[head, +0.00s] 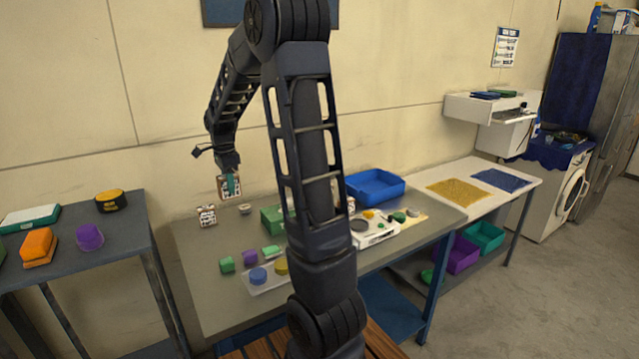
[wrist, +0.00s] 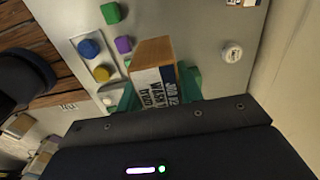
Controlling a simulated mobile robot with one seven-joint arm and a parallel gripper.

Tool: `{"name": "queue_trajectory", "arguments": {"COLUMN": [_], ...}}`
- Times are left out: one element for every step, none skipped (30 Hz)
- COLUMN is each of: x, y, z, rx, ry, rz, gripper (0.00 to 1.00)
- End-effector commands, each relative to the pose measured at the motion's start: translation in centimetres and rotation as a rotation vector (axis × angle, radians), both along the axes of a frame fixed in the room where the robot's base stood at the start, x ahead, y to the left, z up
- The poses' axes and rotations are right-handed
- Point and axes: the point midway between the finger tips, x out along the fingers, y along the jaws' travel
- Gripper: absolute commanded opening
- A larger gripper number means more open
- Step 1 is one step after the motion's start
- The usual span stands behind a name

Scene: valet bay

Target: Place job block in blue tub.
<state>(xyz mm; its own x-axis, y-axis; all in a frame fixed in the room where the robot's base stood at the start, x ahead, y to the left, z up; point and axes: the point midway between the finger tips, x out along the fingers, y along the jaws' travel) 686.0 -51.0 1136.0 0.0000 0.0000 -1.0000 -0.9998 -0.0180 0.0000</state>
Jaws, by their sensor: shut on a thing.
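A wooden job block (head: 230,188) with a white printed label hangs above the back left of the grey table in the head view. In the wrist view the block (wrist: 156,72) shows its bare wood top and dark lettering on the label. My gripper (head: 229,176) is shut on it; green fingers flank the block in the wrist view. The blue tub (head: 375,196) stands at the table's back right, to the right of my arm and well away from the block. It looks empty.
A similar labelled block (head: 207,215) stands on the table below, next to a small round jar (head: 245,208). A green box (head: 272,220), partly behind my arm, and a white device (head: 375,230) lie toward the tub. Small coloured pieces (head: 249,257) sit in front.

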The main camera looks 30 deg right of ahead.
Motion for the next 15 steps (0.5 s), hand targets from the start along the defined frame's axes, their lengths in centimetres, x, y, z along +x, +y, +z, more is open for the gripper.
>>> {"name": "queue_trajectory", "arguments": {"x": [0.2,0.4,0.8,1.2,1.7,2.3,2.9,3.5,4.3,5.0,5.6,6.4,6.9,7.4,8.0], "y": [-0.3,-0.6,-1.1,-1.6,-2.2,-3.2,-4.1,-5.1,-6.6,-7.7,-8.9,-10.5,-11.7,-12.9,-14.5], "z": [0.0,0.0,0.1,0.1,0.2,0.3,0.4,0.5,0.6,0.7,0.8,0.9,1.0,1.1,1.1], "rx": [0.0,0.001,0.001,0.002,0.002,0.003,0.004,0.005,0.006,0.007,0.007,0.009,0.01,0.011,0.012], "ry": [0.0,0.001,0.001,0.001,0.0,0.0,0.0,0.001,0.001,0.002,0.001,0.002,0.002,0.002,0.003], "rz": [-0.009,-0.018,-0.035,-0.051,-0.07,-0.101,-0.129,-0.157,-0.2,-0.232,-0.265,-0.31,-0.342,-0.375,-0.418], "gripper": [0.11,0.11,0.11,0.11,0.11,0.11,0.11,0.11,0.11,0.11,0.11,0.11,0.11,0.11,0.11]}}
